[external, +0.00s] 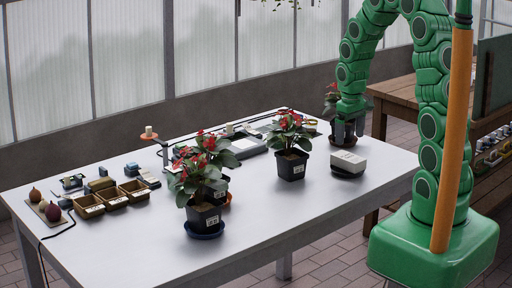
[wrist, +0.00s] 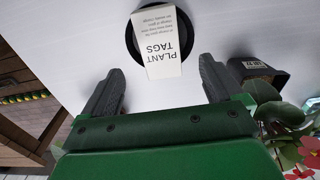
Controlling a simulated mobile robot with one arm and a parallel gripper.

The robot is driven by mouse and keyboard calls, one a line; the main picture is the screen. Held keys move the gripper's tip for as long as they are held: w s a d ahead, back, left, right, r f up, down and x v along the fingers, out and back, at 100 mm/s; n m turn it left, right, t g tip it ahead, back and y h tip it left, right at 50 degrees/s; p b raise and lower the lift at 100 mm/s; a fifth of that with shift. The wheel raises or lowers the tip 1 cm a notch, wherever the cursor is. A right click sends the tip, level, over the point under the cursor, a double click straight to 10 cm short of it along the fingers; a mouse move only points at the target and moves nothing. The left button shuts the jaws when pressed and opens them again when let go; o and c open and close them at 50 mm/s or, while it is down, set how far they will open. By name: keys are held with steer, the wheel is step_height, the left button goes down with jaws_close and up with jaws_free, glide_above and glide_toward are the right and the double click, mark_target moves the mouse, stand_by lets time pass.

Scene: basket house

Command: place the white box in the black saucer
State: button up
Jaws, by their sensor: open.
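In the external view the white box (external: 348,160) sits on the dark saucer (external: 347,175) on the right part of the white table. My gripper (wrist: 160,75) is open, its two dark fingers apart with nothing between them.
A potted red-flowered plant (external: 290,165) stands left of the saucer; its black pot (wrist: 258,76) shows at the right in the wrist view. Another plant on a blue saucer (external: 205,232) stands nearer. Small wooden trays (external: 112,197) are at the left. The table's front right is clear.

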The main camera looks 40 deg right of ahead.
steer(key=s+a+r+g, duration=0.1)
steer(key=s+a+r, duration=0.9)
steer(key=s+r, duration=0.4)
steer(key=s+a, duration=0.2)
steer(key=s, duration=0.5)
steer(key=s+a+r, duration=0.1)
steer(key=s+a, duration=0.1)
steer(key=s, duration=0.6)
steer(key=shift+r+g, duration=0.3)
steer(key=shift+g, duration=0.1)
